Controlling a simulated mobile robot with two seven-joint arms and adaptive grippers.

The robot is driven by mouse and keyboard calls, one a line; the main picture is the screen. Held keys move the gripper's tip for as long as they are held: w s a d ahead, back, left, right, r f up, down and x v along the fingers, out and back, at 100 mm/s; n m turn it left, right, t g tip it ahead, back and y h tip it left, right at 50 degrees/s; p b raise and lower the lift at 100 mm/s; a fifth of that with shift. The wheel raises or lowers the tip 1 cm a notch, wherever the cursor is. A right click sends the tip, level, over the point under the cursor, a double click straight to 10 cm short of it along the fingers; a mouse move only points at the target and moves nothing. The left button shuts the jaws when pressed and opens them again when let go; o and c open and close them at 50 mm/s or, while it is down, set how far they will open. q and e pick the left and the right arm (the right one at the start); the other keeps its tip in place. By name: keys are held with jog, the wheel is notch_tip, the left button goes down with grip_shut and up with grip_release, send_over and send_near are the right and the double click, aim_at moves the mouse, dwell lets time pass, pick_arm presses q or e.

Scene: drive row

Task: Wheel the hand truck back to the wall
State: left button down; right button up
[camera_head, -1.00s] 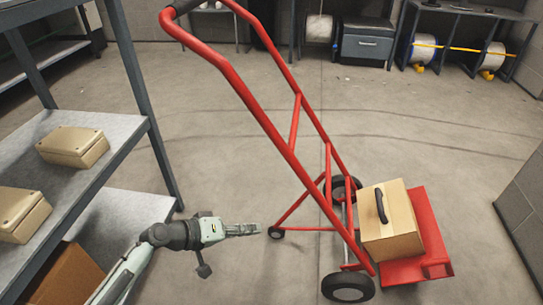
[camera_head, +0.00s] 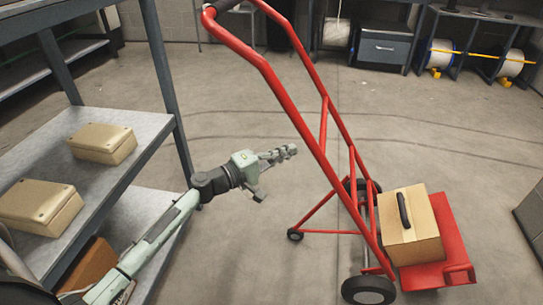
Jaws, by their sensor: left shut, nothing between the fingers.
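The red hand truck (camera_head: 321,157) stands tilted back on its wheels, its handle toward the upper left and its small rear caster on the floor. A cardboard box (camera_head: 411,246) with a black handle rests on its red toe plate (camera_head: 450,268). My left gripper (camera_head: 291,151) is shut and empty, to the left of the truck's frame and apart from it in the picture. My right gripper is not in view. The back wall (camera_head: 175,18) shows at the top.
A shelf unit (camera_head: 150,128) with tan boxes (camera_head: 103,143) stands close on the left. A grey drawer cabinet (camera_head: 384,47) and a rack with cable spools (camera_head: 438,57) stand at the back. A grey block (camera_head: 532,222) is at the right edge. The middle floor is clear.

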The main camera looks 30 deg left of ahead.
pick_arm(q)
jog(key=shift+w+d+f+p, duration=0.1)
jog(key=shift+w+d+p, duration=0.1)
jog(key=shift+w+d, duration=0.4)
jog(key=shift+w+d+r+p, duration=0.1)
jog(key=shift+w+d+p, duration=0.05)
jog(key=shift+d, duration=0.8)
jog(key=shift+w+d+f+p, duration=0.1)
jog(key=shift+w+d+p, duration=0.1)
jog(key=shift+w+d, duration=0.4)
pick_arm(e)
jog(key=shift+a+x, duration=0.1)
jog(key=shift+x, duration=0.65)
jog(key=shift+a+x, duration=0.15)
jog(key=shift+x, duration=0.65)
pick_arm(q)
jog(key=shift+s+d, duration=0.15)
jog(key=shift+s, duration=0.05)
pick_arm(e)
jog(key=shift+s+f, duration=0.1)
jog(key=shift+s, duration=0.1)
